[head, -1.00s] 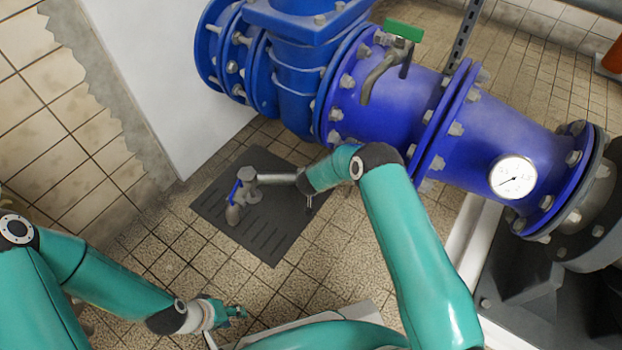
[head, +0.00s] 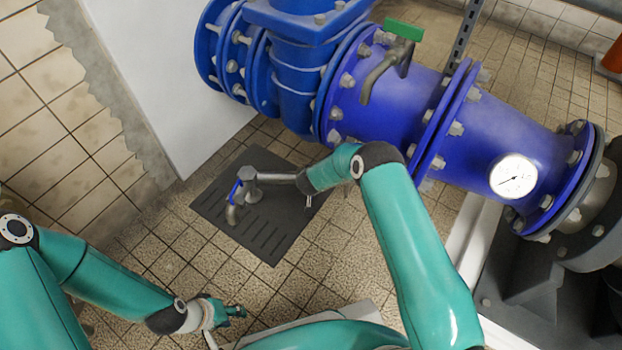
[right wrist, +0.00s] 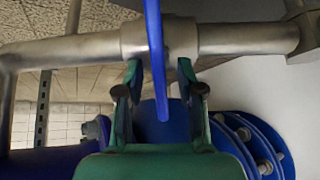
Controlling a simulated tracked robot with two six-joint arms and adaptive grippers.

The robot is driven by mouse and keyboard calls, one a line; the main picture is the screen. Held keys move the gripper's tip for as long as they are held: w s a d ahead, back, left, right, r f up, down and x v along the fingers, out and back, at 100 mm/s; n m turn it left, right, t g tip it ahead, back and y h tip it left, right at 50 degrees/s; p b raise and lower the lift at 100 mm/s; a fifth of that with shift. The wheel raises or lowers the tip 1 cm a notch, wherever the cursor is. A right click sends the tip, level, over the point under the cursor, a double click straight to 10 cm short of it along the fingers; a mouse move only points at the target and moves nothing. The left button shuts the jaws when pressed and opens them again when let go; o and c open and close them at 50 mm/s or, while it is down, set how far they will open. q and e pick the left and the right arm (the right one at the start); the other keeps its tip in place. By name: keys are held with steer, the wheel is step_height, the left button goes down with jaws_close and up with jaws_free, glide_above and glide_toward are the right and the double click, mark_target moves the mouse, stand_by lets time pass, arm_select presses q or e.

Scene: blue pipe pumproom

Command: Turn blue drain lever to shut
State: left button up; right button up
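The blue drain lever (head: 236,191) sits on a small grey drain valve and pipe (head: 251,188) above a dark floor grate. In the right wrist view the lever (right wrist: 156,50) is a thin upright blue bar in front of the grey pipe (right wrist: 245,40). My right gripper (right wrist: 160,80) has its two green fingers apart, one on each side of the lever in that view; contact cannot be told. In the head view my right gripper is mostly hidden by its arm. My left gripper (head: 228,312) is low, away from the lever; its opening is too small to judge.
A large blue pipe (head: 400,110) with bolted flanges runs across the back. It carries a green-handled tap (head: 403,30) and a round gauge (head: 513,177). A white wall panel (head: 165,70) stands at left. The dark grate (head: 272,240) and tiled floor around it are clear.

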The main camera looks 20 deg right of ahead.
steer(key=v, duration=1.1)
steer(key=shift+s+r, duration=0.3)
steer(key=shift+a, duration=0.1)
steer(key=s+d+f+n+g+y, duration=0.1)
steer(key=s+d+f+g, duration=0.2)
steer(key=s, duration=0.6)
steer(key=s+a+n+g+y, duration=0.1)
steer(key=s+a+g+y, duration=0.2)
steer(key=s, duration=0.8)
steer(key=s+a+y, duration=0.2)
steer(key=s+a, duration=0.3)
steer(key=s, duration=0.5)
step_height(320, 180, up, 38)
steer(key=p, duration=3.8)
